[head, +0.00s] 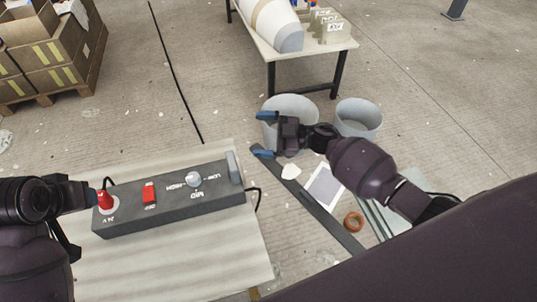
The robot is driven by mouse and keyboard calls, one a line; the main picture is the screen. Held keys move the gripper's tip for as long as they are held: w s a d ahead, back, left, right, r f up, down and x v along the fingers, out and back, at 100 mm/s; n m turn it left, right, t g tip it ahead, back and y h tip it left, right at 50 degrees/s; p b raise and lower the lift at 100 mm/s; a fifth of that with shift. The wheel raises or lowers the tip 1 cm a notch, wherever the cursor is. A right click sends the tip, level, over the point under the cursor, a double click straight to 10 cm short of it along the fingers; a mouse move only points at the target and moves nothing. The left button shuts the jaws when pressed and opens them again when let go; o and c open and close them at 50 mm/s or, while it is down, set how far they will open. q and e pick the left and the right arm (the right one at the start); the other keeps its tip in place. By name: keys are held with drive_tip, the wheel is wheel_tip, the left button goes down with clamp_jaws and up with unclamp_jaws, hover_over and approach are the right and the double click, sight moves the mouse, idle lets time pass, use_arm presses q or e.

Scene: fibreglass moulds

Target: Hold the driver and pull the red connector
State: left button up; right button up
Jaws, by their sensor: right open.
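The driver (165,209), a long dark grey box with a dial marked HIGH, MID and LOW, lies on a pale sheeted surface at lower left. The red connector (104,199) stands on its left end, with a black cable behind it. A red switch (149,193) is to its right. My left gripper (92,195) is at the connector's left side, seen edge-on; whether its fingers hold the connector cannot be told. My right gripper (264,134) is open and empty, its blue-tipped fingers apart, to the right of the driver and apart from it.
A table (330,43) with a white cylinder is at the back. Cardboard boxes (52,62) on a pallet are at upper left. A ring of brown tape (353,222) and a dark strip (318,211) lie at right.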

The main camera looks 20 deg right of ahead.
drive_tip(key=s+f+g, duration=0.3)
drive_tip(key=s+g, duration=0.2)
drive_tip(key=g, duration=0.1)
drive_tip(key=shift+m+y, duration=0.3)
drive_tip(key=shift+y, duration=0.1)
drive_tip(key=a, duration=1.1)
drive_tip(key=shift+w+a+r, duration=0.2)
drive_tip(key=shift+w+r, duration=0.05)
